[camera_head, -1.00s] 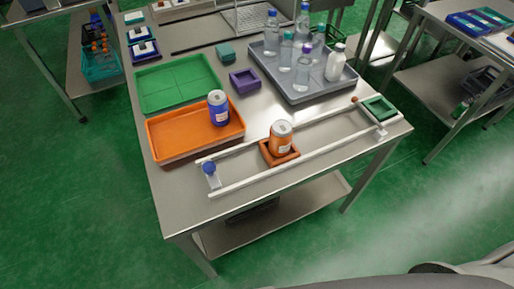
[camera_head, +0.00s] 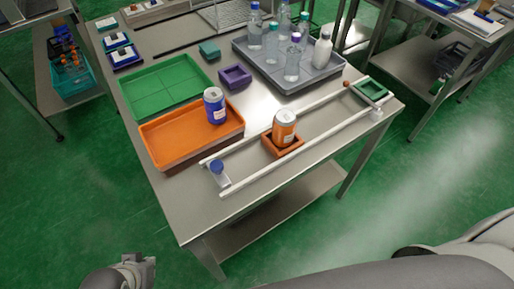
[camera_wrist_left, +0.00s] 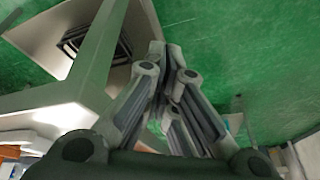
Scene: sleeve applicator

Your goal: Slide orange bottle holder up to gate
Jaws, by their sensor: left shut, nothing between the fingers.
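The orange bottle holder (camera_head: 283,150) sits between two white rails (camera_head: 262,168) on the steel table, about midway along them. At the left end is a blue knob on a white block (camera_head: 217,169). I cannot tell which end is the gate. My left gripper (camera_wrist_left: 170,62) is shut and empty, low off the table's front; part of that arm shows at lower left in the head view. My right gripper is not in view.
An orange tray (camera_head: 170,150) with a blue bottle (camera_head: 214,105) stands left of the rails, with a green tray (camera_head: 165,83) behind. A grey tray (camera_head: 325,77) with several bottles and a purple holder (camera_head: 235,77) are behind the rails. The table's front strip is clear.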

